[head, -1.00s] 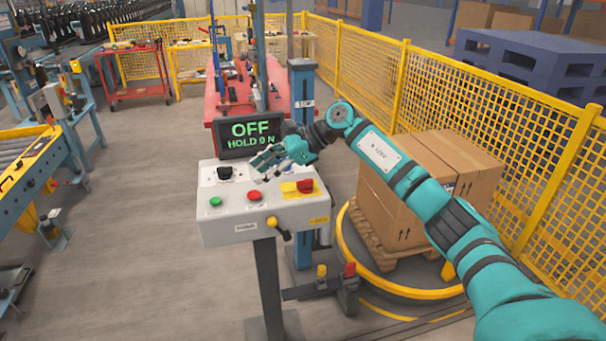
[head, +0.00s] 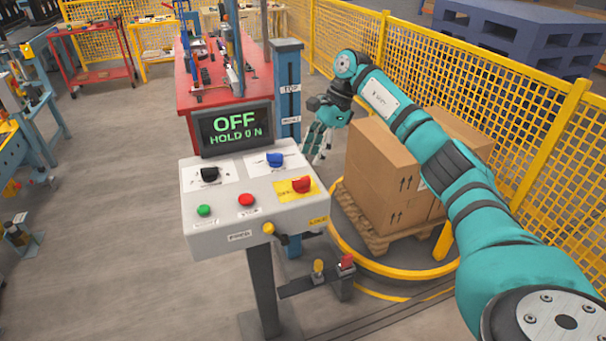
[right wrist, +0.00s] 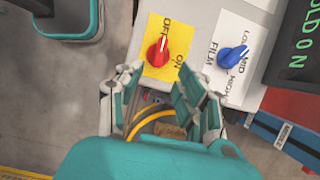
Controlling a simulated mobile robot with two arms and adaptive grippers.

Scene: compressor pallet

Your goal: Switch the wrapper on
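The red rotary switch (head: 301,185) sits on a yellow plate at the right of the grey control panel (head: 215,220). In the right wrist view the red switch (right wrist: 158,50) lies between OFF and ON labels, its narrow end toward OFF. The black display (head: 235,129) behind the panel reads "OFF" and "HOLD 0 N". My right gripper (head: 322,150) is beside the panel's back right corner, apart from the switch. In the right wrist view my right gripper (right wrist: 158,76) has its fingers spread and empty, just short of the switch. My left gripper is not in view.
The panel also carries a blue knob (head: 275,160), a black knob (head: 209,174), a green button (head: 204,210) and a red button (head: 246,200). Cartons (head: 385,175) stand on the turntable to the right, before a yellow fence (head: 520,125).

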